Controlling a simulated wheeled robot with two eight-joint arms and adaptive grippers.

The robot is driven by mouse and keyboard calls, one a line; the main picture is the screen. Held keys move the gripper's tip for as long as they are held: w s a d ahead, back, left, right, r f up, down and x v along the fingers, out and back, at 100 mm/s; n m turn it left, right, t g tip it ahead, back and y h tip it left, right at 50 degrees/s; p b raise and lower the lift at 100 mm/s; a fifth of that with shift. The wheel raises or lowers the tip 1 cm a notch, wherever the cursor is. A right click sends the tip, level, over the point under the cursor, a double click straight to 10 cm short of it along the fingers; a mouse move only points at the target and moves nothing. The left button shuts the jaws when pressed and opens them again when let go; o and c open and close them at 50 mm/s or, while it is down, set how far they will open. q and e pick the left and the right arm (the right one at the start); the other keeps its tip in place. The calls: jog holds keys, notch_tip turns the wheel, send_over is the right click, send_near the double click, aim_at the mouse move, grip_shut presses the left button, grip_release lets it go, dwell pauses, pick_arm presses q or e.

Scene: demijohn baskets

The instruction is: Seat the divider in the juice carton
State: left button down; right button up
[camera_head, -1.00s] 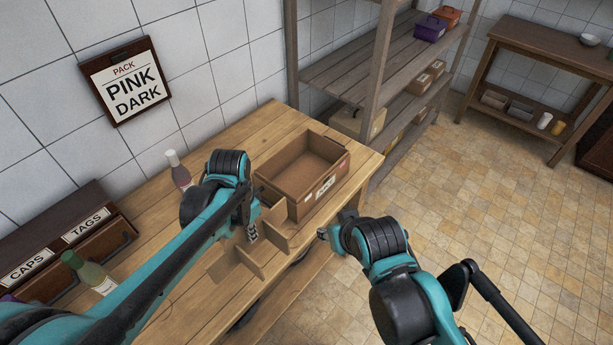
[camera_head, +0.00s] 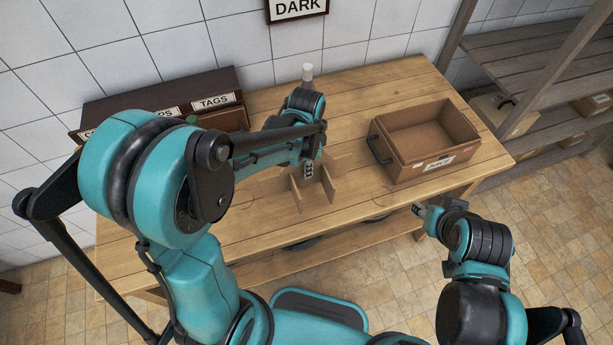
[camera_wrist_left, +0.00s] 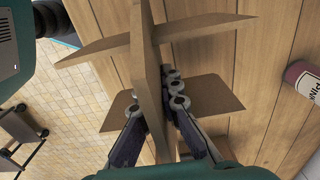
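The divider (camera_head: 318,190) is a brown cardboard piece of crossing panels, over the wooden table left of the carton. I cannot tell whether it touches the tabletop. The juice carton (camera_head: 412,165) is an open brown box with a white label, standing on the table's right part; its visible inside looks empty. My left gripper (camera_head: 308,168) is at the divider. In the left wrist view its fingers (camera_wrist_left: 158,105) lie on both sides of one divider panel (camera_wrist_left: 146,60) and look closed on it. My right gripper (camera_head: 418,210) is off the table's front edge, below the carton; its fingers are too small to read.
A pale-capped bottle (camera_head: 307,72) stands behind my left wrist; its pink body shows in the left wrist view (camera_wrist_left: 300,78). A dark drawer unit (camera_head: 220,112) labelled TAGS stands at the back left. Wooden shelving (camera_head: 540,75) stands on the right. Bare table (camera_head: 365,205) separates divider and carton.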

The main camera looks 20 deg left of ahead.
pick_arm(q)
jog(key=shift+f+b, duration=0.55)
jog(key=shift+f, duration=1.3)
jog(key=shift+f, duration=0.15)
jog(key=c, duration=1.7)
grip_release()
